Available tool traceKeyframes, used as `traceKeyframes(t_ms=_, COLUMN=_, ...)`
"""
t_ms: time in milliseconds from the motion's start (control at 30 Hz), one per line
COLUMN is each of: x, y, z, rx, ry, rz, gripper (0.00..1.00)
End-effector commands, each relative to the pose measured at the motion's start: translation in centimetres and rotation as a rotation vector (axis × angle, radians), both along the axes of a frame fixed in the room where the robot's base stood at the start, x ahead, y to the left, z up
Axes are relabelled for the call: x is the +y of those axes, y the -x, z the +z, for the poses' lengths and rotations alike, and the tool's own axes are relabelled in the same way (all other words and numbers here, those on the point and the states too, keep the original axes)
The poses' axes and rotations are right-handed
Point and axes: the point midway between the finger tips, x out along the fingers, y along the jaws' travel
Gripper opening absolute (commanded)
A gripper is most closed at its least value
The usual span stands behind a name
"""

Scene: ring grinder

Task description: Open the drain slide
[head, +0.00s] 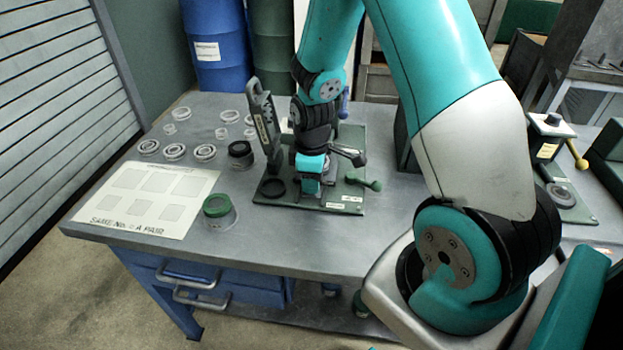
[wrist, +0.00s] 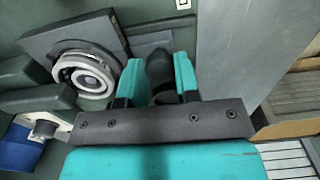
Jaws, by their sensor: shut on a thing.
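My gripper (head: 311,190) is low over the green fixture plate (head: 345,195) in the head view. In the wrist view its teal fingers (wrist: 158,78) are shut on a dark rounded knob (wrist: 160,68). I cannot tell for sure whether this knob belongs to the drain slide; the gripper hides it in the head view. A pale metal ring (wrist: 85,72) sits in a dark seat left of the fingers in the wrist view.
Several metal rings (head: 174,151) lie at the back left of the grey table (head: 270,240). A marked white sheet (head: 150,195) and a green-topped cup (head: 218,208) are in front of them. Another fixture (head: 560,195) stands at the right. The table's front middle is clear.

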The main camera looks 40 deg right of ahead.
Motion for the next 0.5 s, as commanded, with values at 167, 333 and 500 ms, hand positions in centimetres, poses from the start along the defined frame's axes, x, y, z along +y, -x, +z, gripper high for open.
traceKeyframes(t_ms=167, x=1.4, y=0.6, z=0.0, rx=0.0, ry=-0.001, rz=0.001, gripper=0.0)
traceKeyframes(t_ms=333, x=1.9, y=0.9, z=0.1, rx=-0.004, ry=-0.001, rz=-0.006, gripper=0.0)
traceKeyframes(t_ms=500, x=2.3, y=0.9, z=0.1, rx=0.0, ry=0.0, rz=0.001, gripper=0.32)
